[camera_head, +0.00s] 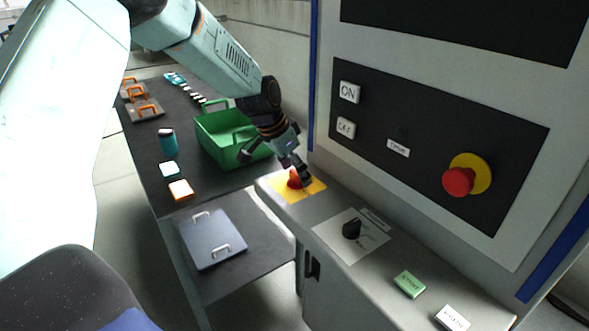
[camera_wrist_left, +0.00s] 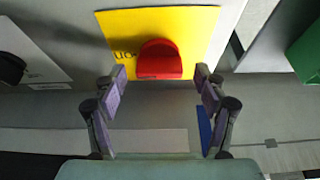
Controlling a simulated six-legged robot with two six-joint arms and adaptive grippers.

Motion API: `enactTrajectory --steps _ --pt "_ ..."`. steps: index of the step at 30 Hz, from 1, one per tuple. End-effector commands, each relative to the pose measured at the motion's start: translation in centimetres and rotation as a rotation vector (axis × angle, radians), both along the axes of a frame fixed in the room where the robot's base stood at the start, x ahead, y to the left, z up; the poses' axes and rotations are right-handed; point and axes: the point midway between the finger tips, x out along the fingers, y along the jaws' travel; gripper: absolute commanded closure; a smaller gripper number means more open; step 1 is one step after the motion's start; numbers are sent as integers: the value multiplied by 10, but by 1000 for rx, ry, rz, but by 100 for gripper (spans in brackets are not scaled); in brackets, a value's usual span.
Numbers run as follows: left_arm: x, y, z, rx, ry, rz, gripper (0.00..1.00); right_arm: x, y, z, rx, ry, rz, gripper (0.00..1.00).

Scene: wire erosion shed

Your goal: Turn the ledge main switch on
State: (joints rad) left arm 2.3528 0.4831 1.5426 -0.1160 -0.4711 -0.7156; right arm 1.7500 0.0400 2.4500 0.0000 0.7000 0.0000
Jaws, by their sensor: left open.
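The ledge main switch is a red knob (camera_head: 295,179) on a yellow plate (camera_head: 313,187) at the far left end of the grey ledge. In the left wrist view the red knob (camera_wrist_left: 160,60) sits on the yellow plate (camera_wrist_left: 125,27), with partly cut-off lettering beside it. My left gripper (camera_head: 277,169) is open and points down over the switch. In the wrist view its fingertips (camera_wrist_left: 160,77) stand apart on either side, just short of the knob, and hold nothing. The gripper hides part of the knob in the head view. My right gripper is not in view.
An upright panel (camera_head: 430,140) carries buttons and a red emergency stop (camera_head: 459,181). A green crate (camera_head: 225,152) stands on the dark table behind my gripper.

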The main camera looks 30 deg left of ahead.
Motion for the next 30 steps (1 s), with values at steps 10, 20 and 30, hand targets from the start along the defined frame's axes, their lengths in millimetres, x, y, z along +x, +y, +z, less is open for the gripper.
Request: enactTrajectory --steps 10,20,30 --pt "-16 7 47 -3 -6 0 28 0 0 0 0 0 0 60" --pt "-36 16 99 -2 -5 0 28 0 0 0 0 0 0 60" --pt "-42 18 111 0 0 0 28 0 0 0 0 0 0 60"
